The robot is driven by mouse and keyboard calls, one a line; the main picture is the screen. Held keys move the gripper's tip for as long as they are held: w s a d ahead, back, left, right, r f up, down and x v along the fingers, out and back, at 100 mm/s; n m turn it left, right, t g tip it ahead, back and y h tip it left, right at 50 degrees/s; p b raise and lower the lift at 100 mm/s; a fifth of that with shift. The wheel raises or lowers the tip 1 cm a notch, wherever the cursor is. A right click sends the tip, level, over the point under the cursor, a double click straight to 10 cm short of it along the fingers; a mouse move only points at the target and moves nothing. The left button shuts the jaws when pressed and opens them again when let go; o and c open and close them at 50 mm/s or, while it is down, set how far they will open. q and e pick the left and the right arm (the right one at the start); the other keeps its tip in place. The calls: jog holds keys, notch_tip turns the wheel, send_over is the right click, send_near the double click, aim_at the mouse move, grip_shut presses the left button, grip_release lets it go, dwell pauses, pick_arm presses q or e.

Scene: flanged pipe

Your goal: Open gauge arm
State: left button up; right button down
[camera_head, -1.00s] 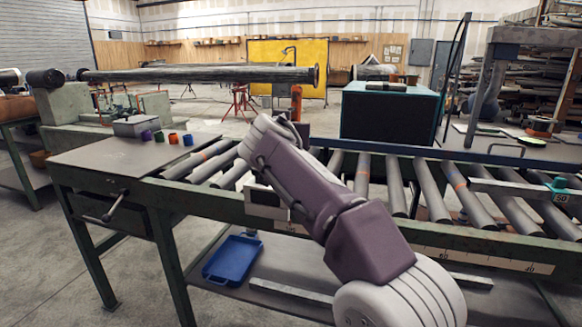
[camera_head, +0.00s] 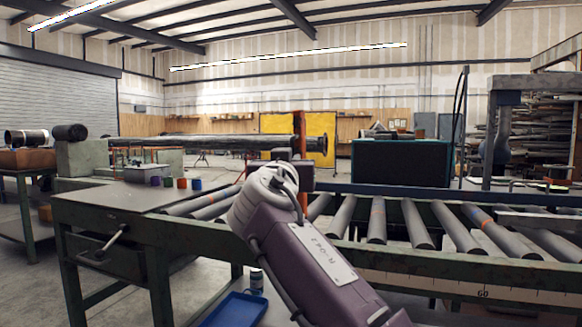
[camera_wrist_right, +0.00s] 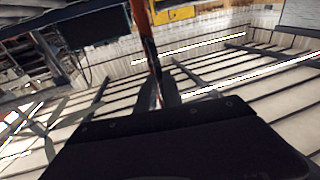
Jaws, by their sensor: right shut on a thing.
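The gauge arm, an upright orange-red bar (camera_head: 299,130), stands at the back edge of the roller conveyor in the head view, close to the right end of the long dark pipe (camera_head: 220,141). My right gripper's dark body is at the bar, mostly hidden behind my own wrist. In the right wrist view the orange bar (camera_wrist_right: 148,38) runs down into my right gripper (camera_wrist_right: 158,88), whose dark fingers are shut on it. The bar's lower part and its pivot are largely hidden. My left gripper is not in view.
The roller conveyor (camera_head: 375,220) runs to the right, with a dark teal-edged box (camera_head: 400,163) behind it. A blue tray (camera_head: 232,310) lies below.

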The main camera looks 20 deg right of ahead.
jog(key=c, duration=1.5)
grip_release()
jog(key=shift+w+f, duration=0.1)
jog(key=shift+w, duration=0.05)
jog(key=b+v, duration=0.2)
jog(key=v, duration=0.7)
